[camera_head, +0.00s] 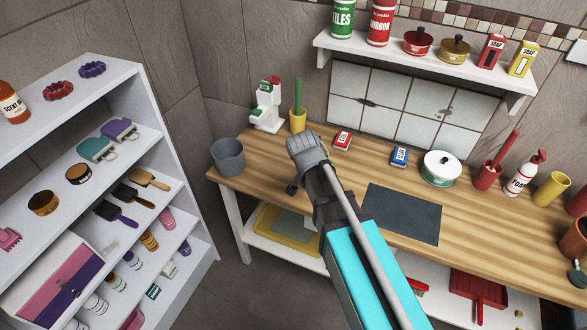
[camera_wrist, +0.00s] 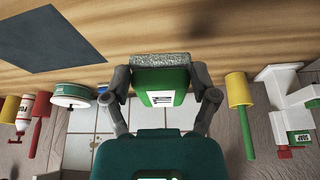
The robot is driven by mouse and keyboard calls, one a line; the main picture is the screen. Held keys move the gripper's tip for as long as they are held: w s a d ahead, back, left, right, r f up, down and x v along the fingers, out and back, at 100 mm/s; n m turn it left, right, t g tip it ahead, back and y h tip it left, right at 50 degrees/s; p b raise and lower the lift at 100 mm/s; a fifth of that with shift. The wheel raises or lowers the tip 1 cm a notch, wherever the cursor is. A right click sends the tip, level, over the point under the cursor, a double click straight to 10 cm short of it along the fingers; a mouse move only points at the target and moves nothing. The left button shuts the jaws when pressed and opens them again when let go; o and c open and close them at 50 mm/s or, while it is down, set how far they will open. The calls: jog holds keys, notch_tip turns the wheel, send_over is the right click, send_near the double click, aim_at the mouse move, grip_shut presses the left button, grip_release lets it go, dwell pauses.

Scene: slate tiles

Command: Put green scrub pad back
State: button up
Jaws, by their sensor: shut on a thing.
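The green scrub pad (camera_wrist: 162,82) is a green block with a white label and a rough grey layer along one side. In the wrist view my gripper (camera_wrist: 161,78) is shut on it, one finger at each end. In the head view my gripper (camera_head: 292,186) is over the left part of the wooden counter, and my wrist hides the pad. A red pad (camera_head: 342,140) and a blue pad (camera_head: 400,156) of similar shape sit apart in a row on the counter, right of my wrist. I cannot tell whether the green pad touches the counter.
A white-and-green tin (camera_head: 441,167) is right of the blue pad. A dark mat (camera_head: 402,212) lies at the front. A shelf (camera_head: 425,65) hangs above.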

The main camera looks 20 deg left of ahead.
jog(key=s+n+y, duration=0.1)
jog(key=n, duration=0.2)
jog(key=s+r+n+y+p, duration=0.1)
jog(key=n, duration=0.3)
jog(key=s+r+n+g+y+p, duration=0.1)
jog(key=n, duration=0.2)
jog(key=shift+s+a+r+n+y, duration=0.2)
jog(key=shift+n+y, duration=0.1)
jog(key=shift+y, duration=0.1)
jog(key=w+a+f+b, duration=0.2)
jog(key=w+f+b, duration=0.1)
jog(key=w+a+f+b, duration=0.2)
jog(key=w+f+b, duration=0.1)
jog(key=w, duration=0.1)
jog(key=w+a+f+b, duration=0.3)
jog(key=w, duration=0.1)
jog(key=shift+a, duration=0.1)
dwell(0.3)
